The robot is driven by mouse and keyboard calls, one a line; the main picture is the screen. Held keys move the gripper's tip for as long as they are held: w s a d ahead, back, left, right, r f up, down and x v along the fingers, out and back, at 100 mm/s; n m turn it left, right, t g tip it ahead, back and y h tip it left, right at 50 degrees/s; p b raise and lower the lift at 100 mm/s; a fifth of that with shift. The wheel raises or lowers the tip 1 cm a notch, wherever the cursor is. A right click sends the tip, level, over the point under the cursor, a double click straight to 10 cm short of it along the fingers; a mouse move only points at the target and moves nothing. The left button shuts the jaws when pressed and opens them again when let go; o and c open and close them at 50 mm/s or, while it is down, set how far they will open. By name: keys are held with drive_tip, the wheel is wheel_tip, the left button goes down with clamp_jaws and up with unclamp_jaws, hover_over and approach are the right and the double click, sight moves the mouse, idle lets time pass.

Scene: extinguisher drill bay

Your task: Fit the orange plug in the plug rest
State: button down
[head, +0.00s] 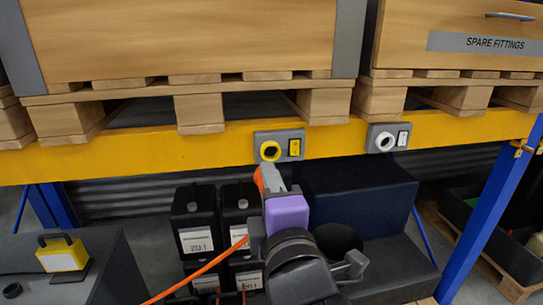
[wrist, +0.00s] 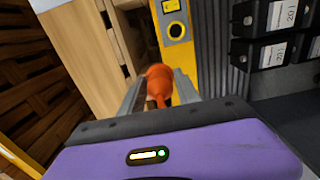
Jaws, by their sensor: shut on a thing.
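My gripper (head: 272,180) is shut on the orange plug (head: 259,181), in front of and below the yellow shelf beam. In the wrist view the plug (wrist: 159,80) sits between the two fingers (wrist: 158,92), pointing away from me. Its orange cable (head: 195,272) runs down to the lower left. A grey panel (head: 287,155) on the beam has a yellow-ringed round opening and a yellow switch. It also shows in the wrist view (wrist: 176,30), just beyond the plug and apart from it. A similar panel (head: 380,146) with a white ring is to its right. No part is labelled plug rest.
Wooden crates on pallets (head: 200,105) stand above the yellow beam (head: 130,150). Black canisters (head: 195,222) and a dark blue box (head: 360,195) are below. A blue upright (head: 490,205) stands at right. A dark table (head: 105,275) at left carries a yellow lamp-like thing (head: 62,255).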

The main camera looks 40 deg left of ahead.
idle(0.3)
drive_tip(key=s+a+f, duration=0.4)
drive_tip(key=s+a, duration=0.8)
drive_tip(key=s, duration=0.3)
drive_tip(key=shift+a, duration=0.35)
idle(1.5)
drive_tip(key=s+a+f+b, duration=0.2)
drive_tip(key=s+a+f, duration=0.1)
drive_tip(key=s+a, duration=0.9)
drive_tip(key=shift+s+a+f+b, duration=0.3)
drive_tip(key=shift+s+f, duration=0.1)
drive_tip(key=shift+s, duration=1.1)
idle(0.9)
